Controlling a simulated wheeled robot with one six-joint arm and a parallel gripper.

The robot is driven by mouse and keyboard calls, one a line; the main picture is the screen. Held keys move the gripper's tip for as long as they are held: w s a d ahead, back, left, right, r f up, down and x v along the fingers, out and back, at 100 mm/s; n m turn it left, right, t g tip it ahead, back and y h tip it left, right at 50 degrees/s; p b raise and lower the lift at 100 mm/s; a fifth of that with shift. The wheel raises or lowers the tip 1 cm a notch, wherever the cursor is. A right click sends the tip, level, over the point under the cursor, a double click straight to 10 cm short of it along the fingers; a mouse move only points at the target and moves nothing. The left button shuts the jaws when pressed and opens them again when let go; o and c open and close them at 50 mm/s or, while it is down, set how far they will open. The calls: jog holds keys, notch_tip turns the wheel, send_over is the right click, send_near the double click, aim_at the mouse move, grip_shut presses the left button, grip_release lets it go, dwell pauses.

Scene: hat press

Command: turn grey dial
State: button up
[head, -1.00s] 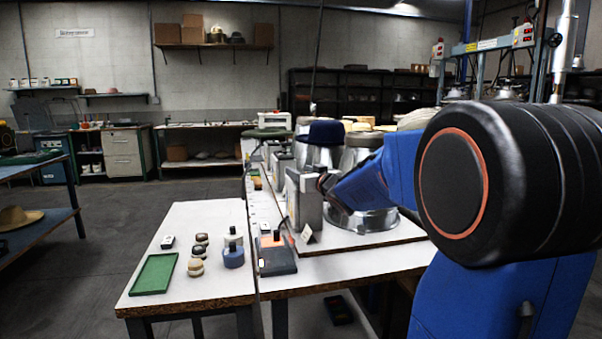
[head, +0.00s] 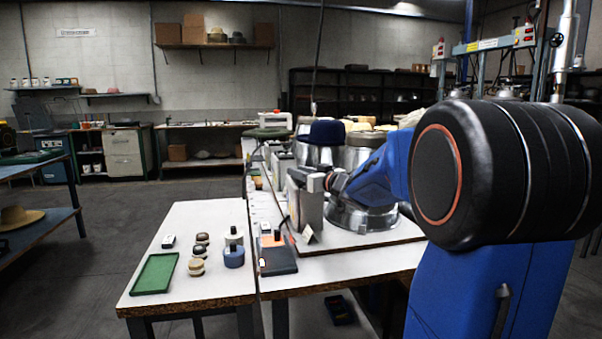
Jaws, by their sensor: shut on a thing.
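A grey control box (head: 306,207) stands upright at the front left of the metal hat press on the long bench. The grey dial (head: 315,183) shows as a small light-grey piece at the upper right side of this box. My gripper (head: 325,182) reaches in from the right, level with the top of the box, and is shut on the dial. The fingers are small and partly hidden by my wrist, so the dial's pointer and markings cannot be made out.
The shiny round press base (head: 355,219) sits close below my forearm. A dark blue hat (head: 327,132) is behind. An orange-and-grey device (head: 277,254) lies in front of the box. The left table holds a green tray (head: 154,274) and several small pots.

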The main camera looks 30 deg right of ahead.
jog(key=shift+s+a+n+g+y, duration=0.1)
jog(key=shift+a+n+g+y, duration=0.2)
jog(key=shift+n+y, duration=0.5)
jog(key=shift+s+a+n+g+y, duration=0.1)
jog(key=shift+n+g+y, duration=0.3)
jog(key=shift+y, duration=0.65)
jog(key=shift+a+n+g+y, duration=0.2)
jog(key=shift+n+g+y, duration=0.1)
jog(key=shift+n+y, duration=0.55)
jog(key=shift+a+y, duration=0.1)
jog(key=shift+y, duration=0.2)
jog(key=o, duration=1.1)
jog(key=shift+c, duration=0.2)
jog(key=shift+s, duration=0.1)
jog(key=v, duration=1.7)
jog(key=shift+s, duration=0.1)
